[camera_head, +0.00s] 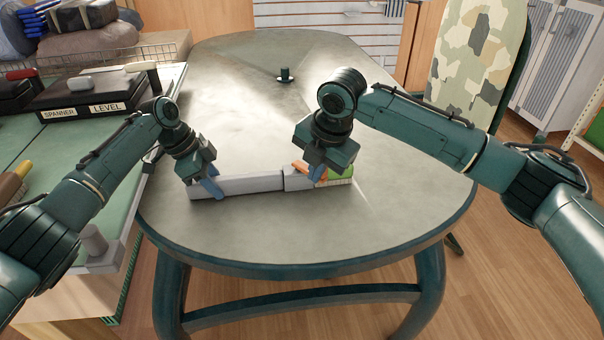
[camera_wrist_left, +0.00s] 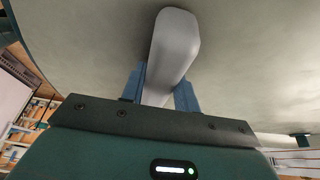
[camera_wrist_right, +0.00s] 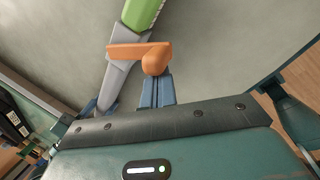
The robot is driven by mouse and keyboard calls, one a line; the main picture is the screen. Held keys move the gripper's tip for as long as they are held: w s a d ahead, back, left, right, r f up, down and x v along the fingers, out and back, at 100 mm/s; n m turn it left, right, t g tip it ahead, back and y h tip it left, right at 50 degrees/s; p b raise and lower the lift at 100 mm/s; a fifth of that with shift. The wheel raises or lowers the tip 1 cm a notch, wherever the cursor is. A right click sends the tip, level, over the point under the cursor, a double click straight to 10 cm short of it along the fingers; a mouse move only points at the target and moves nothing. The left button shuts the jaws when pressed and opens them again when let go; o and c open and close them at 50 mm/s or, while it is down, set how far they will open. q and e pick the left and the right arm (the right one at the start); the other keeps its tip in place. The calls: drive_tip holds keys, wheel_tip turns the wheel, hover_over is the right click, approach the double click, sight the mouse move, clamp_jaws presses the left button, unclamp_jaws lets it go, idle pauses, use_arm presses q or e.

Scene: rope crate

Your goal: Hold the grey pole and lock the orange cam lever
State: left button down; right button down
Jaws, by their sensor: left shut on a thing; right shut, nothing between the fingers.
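The grey pole (camera_head: 250,183) lies across the table, with a wider grey collar and a green section (camera_head: 341,173) towards its right end. My left gripper (camera_head: 210,187) is shut on the pole near its left end; the left wrist view shows the pole (camera_wrist_left: 174,45) between the blue fingers (camera_wrist_left: 162,92). The orange cam lever (camera_wrist_right: 138,51) lies crosswise over the collar in the right wrist view, its rounded end to the right of the pole. My right gripper (camera_wrist_right: 157,90) is shut and empty, fingertips right at that rounded end; whether they touch I cannot tell. In the head view this gripper (camera_head: 316,178) partly hides the lever.
The table (camera_head: 240,90) is mostly clear around the pole. A small dark green object (camera_head: 285,76) stands at the back. A side bench at the left holds a box labelled spanner and level (camera_head: 90,98).

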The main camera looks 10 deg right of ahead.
drive_tip(key=shift+d, duration=3.8)
drive_tip(key=shift+a, duration=0.1)
drive_tip(key=shift+r, duration=0.1)
wheel_tip(320, 180, up, 7)
drive_tip(key=a, duration=0.1)
drive_tip(key=shift+a, duration=0.1)
